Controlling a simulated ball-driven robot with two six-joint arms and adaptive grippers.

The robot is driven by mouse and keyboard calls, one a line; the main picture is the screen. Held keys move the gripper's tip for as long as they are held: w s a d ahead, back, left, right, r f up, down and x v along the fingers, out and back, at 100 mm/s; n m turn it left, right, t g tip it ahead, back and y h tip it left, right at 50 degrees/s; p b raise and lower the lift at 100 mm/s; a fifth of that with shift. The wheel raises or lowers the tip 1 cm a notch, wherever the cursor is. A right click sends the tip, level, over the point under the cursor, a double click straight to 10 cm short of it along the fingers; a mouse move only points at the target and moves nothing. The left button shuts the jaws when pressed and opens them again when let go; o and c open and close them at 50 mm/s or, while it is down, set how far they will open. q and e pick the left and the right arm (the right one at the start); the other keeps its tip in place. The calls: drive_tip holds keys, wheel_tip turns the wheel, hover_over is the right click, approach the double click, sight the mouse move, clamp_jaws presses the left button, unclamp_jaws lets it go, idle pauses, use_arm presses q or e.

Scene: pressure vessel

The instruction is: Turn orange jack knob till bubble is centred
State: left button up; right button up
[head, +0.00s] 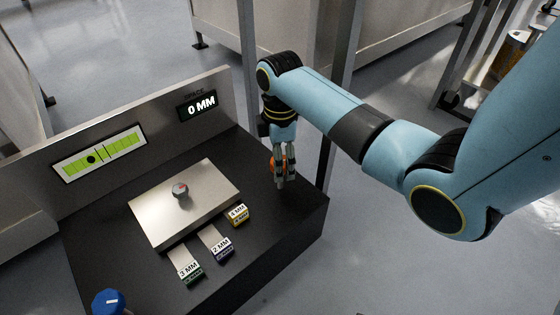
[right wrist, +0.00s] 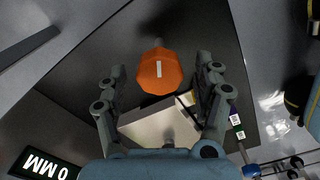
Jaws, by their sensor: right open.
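The orange jack knob (head: 272,162) stands at the right rear of the black bench, partly hidden behind my right gripper (head: 284,182). In the right wrist view the faceted orange knob (right wrist: 160,71), with a white mark on top, shows between the two spread fingers of the right gripper (right wrist: 161,67). The fingers look apart from it; their height against it is hard to tell. The level window (head: 100,153) on the back panel is yellow-green. Its dark bubble (head: 91,159) sits left of the centre lines. My left gripper is out of view.
A display (head: 197,106) reads 0 MM. A metal plate (head: 165,215) with a small grey knob (head: 180,190) lies mid-bench. Several labelled shims (head: 222,247) lie at its front edge. A blue knob (head: 108,301) stands front left. An upright post (head: 340,80) rises behind the right arm.

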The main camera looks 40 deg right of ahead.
idle(0.3)
